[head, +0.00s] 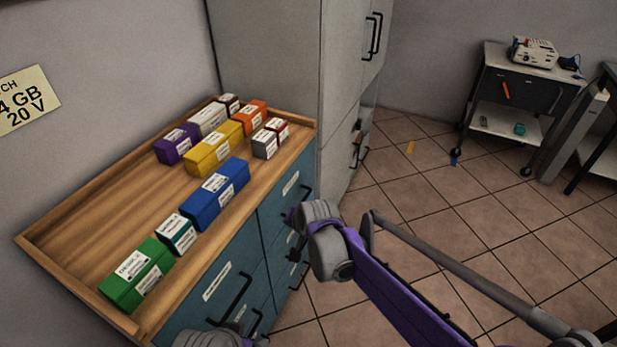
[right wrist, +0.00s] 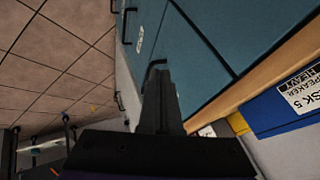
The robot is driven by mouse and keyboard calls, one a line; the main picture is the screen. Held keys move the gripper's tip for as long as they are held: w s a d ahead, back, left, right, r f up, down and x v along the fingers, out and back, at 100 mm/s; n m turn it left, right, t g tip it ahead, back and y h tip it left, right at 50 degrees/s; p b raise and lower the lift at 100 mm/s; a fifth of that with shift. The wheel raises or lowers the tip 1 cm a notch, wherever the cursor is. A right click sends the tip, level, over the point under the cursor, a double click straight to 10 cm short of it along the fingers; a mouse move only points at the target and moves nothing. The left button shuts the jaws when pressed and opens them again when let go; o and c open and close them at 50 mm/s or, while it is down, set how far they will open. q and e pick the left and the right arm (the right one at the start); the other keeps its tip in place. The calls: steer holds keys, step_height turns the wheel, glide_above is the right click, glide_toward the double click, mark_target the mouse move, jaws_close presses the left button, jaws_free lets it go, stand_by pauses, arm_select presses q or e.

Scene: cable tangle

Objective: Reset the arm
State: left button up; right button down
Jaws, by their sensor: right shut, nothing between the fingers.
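My right arm, purple and grey, reaches in from the lower right in the head view, with its grey wrist joint (head: 325,240) beside the front of the blue-green drawer cabinet (head: 225,265). In the right wrist view my right gripper (right wrist: 158,78) is shut and empty, its dark fingers close to the cabinet's drawer front (right wrist: 205,25). In the head view the gripper is mostly hidden by the wrist. A grey part of my own body shows at the bottom edge. My left gripper is not in view.
The cabinet's wooden top (head: 120,225) holds several labelled boxes, including a green (head: 138,272), a blue (head: 215,193) and a yellow one (head: 213,148). A tall grey cabinet (head: 275,65) stands behind. A wheeled cart (head: 515,90) is far right. The tiled floor between is mostly clear.

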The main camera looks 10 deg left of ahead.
steer(key=s+d+r+h, duration=0.1)
steer(key=s+d+r, duration=0.1)
steer(key=s+d, duration=0.5)
steer(key=s+d+r+h, duration=0.1)
steer(key=s+d, duration=0.3)
steer(key=d, duration=0.7)
steer(key=s+d+f+n+g+h, duration=0.1)
steer(key=s+d+f, duration=0.1)
steer(key=s+d, duration=0.65)
steer(key=s+d+f+n+h, duration=0.15)
steer(key=s+d, duration=0.35)
steer(key=s, duration=0.6)
arm_select(q)
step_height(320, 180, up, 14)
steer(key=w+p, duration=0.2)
steer(key=p, duration=1.1)
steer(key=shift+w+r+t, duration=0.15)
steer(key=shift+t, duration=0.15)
arm_select(e)
step_height(320, 180, up, 13)
steer(key=w, duration=0.2)
steer(key=shift+w+a+r, duration=0.15)
steer(key=shift+w+a, duration=0.05)
steer(key=shift+w, duration=0.05)
steer(key=shift+s+m, duration=0.1)
steer(key=shift+m, duration=0.15)
